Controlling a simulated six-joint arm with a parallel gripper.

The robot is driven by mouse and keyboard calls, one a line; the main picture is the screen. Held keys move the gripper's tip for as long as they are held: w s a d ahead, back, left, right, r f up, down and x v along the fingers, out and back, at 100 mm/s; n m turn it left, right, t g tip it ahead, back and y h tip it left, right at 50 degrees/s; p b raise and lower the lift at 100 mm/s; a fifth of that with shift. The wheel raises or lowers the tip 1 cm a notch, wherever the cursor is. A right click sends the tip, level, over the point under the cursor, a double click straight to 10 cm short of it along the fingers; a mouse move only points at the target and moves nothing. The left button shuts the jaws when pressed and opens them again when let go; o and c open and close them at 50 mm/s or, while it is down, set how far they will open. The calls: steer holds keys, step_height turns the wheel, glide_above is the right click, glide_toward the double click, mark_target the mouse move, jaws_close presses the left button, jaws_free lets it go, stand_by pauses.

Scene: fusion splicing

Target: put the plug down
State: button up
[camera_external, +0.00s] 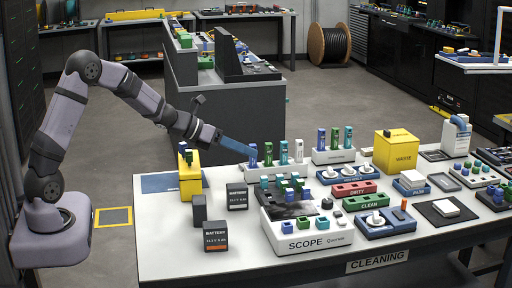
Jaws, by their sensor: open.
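My gripper (246,152) reaches in from the left over the table, its long blue fingers pointing right and slightly down. It is open. The fingertips are at the blue plug (253,158), which stands upright at the left end of a row in a white rack (312,168). Whether they touch it cannot be told at this size. Beside it in the row stand a teal plug (268,154), a green plug (284,153) and a pale plug (298,151). The lower end of the blue plug is hard to make out.
A second white rack (333,157) with several upright plugs stands behind. The scope (310,240) is in front, with red DIRTY (353,188) and green CLEAN (366,205) trays to its right. Battery blocks (215,237) and a yellow holder (190,180) stand at the left.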

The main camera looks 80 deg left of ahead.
steer(key=d+n+p, duration=0.1)
steer(key=n+p, duration=0.1)
steer(key=n, duration=0.3)
steer(key=s+d+f+n+p, duration=0.1)
steer(key=n, duration=0.4)
steer(key=n+p, duration=0.2)
steer(key=n, duration=0.3)
steer(key=shift+s+d+f+n+t+p, duration=0.2)
steer(key=shift+d+f+n+t+p, duration=0.1)
steer(key=shift+d+n, duration=0.1)
steer(key=n, duration=0.2)
steer(key=n+p, duration=0.1)
steer(key=n, duration=0.1)
steer(key=s+n+p, duration=0.1)
steer(key=n, duration=0.1)
steer(key=shift+s+f+n+y, duration=0.1)
steer(key=shift+f+n+y, duration=0.2)
steer(key=shift+f, duration=0.05)
steer(key=s+n+p, duration=0.1)
steer(key=n, duration=0.3)
steer(key=s+a+f+n+y+p, duration=0.1)
steer(key=n, duration=0.3)
steer(key=s+f+n+y+p, duration=0.1)
steer(key=n, duration=0.3)
steer(key=shift+s+a+n, duration=0.25)
steer(key=shift+s+n, duration=0.05)
steer(key=shift+s, duration=0.1)
steer(key=shift+w, duration=0.15)
